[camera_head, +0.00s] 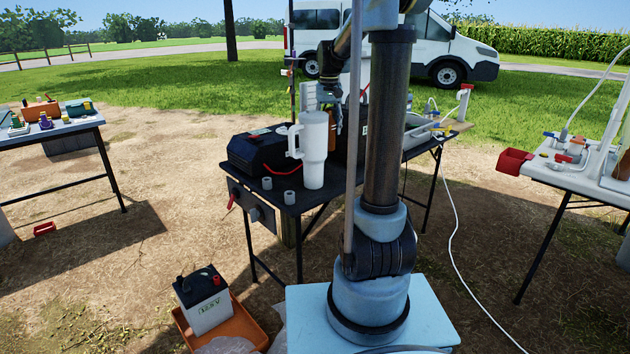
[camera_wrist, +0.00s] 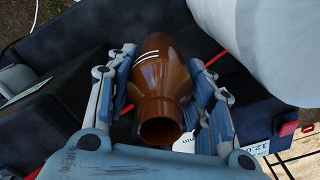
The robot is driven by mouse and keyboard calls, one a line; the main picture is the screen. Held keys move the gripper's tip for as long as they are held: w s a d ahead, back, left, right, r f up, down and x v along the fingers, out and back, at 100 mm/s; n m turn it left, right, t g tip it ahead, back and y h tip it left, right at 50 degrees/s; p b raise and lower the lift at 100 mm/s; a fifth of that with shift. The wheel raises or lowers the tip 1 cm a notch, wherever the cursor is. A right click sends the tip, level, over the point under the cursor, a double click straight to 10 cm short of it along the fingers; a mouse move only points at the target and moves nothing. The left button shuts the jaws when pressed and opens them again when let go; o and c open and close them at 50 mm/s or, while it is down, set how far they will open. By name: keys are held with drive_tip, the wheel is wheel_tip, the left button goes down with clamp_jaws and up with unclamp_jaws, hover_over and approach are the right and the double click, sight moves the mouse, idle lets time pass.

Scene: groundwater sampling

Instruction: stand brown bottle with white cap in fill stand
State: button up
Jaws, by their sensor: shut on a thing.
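A brown bottle (camera_wrist: 163,85) lies between the fingers of my gripper (camera_wrist: 168,92) in the wrist view. The gripper is shut on it, with a finger on each side. The neck faces the camera and looks open; no white cap shows on it. In the head view, my gripper (camera_head: 331,102) is over the middle table, just behind a white handled tumbler (camera_head: 314,150). The brown bottle (camera_head: 332,130) shows there only as a sliver, mostly hidden by the tumbler and my arm. I cannot pick out the fill stand with certainty in either view.
The tumbler (camera_wrist: 280,45) is close to the bottle in the wrist view. A black case (camera_head: 255,152) and two small grey cups (camera_head: 289,197) are on the middle table (camera_head: 310,199). Side tables stand left (camera_head: 60,128) and right (camera_head: 570,180).

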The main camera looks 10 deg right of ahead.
drive_tip(key=shift+f, duration=5)
drive_tip(key=o, duration=1.3)
drive_tip(key=shift+f, duration=0.1)
